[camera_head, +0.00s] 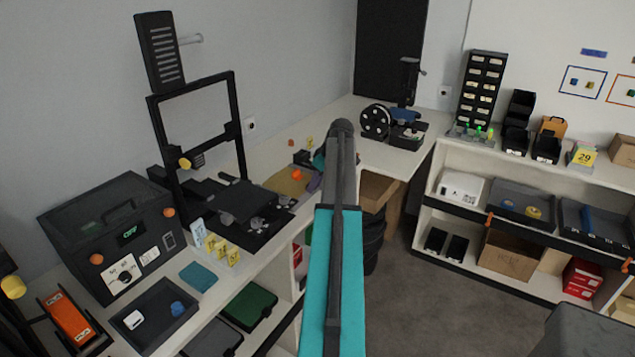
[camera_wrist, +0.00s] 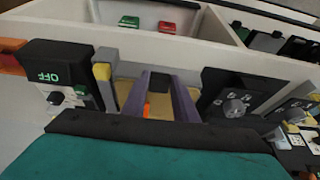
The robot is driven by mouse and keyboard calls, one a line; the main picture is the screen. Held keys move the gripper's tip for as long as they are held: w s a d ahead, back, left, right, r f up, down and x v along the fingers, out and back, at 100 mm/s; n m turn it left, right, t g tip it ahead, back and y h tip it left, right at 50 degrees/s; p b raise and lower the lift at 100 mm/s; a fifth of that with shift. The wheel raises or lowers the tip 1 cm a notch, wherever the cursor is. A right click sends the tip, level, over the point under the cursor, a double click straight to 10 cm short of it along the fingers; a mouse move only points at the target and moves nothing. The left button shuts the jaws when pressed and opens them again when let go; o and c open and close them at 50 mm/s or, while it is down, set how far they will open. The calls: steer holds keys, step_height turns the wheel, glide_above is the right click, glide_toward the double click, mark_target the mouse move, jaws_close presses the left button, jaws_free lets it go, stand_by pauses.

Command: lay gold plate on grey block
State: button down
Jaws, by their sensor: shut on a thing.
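My gripper (camera_wrist: 160,80) has two purple-grey fingers reaching down and away in the wrist view. They are shut on the gold plate, which is mostly hidden. A dark patch shows between their tips. A tan-gold surface (camera_wrist: 126,92) shows beside and between the fingers; I cannot tell where plate ends and mat begins. A grey block (camera_wrist: 105,92) with a yellow end stands left of the fingers, apart from them. In the head view my arm hides most of this area. A purple finger shows beside the olive-gold mat (camera_head: 284,184).
An orange piece (camera_head: 297,175) lies on the mat. A black switch box (camera_wrist: 58,78) stands left of the grey block. A black knobbed unit (camera_wrist: 235,100) is close on the right. The printer (camera_head: 240,200) stands left of the mat. The bench edge lies beyond the fingers.

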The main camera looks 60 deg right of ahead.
steer(key=shift+f, duration=0.35)
steer(key=c, duration=1.3)
jaws_free()
steer(key=shift+c, duration=0.2)
steer(key=shift+r, duration=0.1)
steer(key=shift+r+p, duration=0.5)
steer(key=shift+r, duration=1)
steer(key=shift+r, duration=0.15)
steer(key=b+v, duration=0.3)
steer(key=v, duration=1)
steer(key=shift+r+b, duration=0.25)
steer(key=shift+b, duration=0.15)
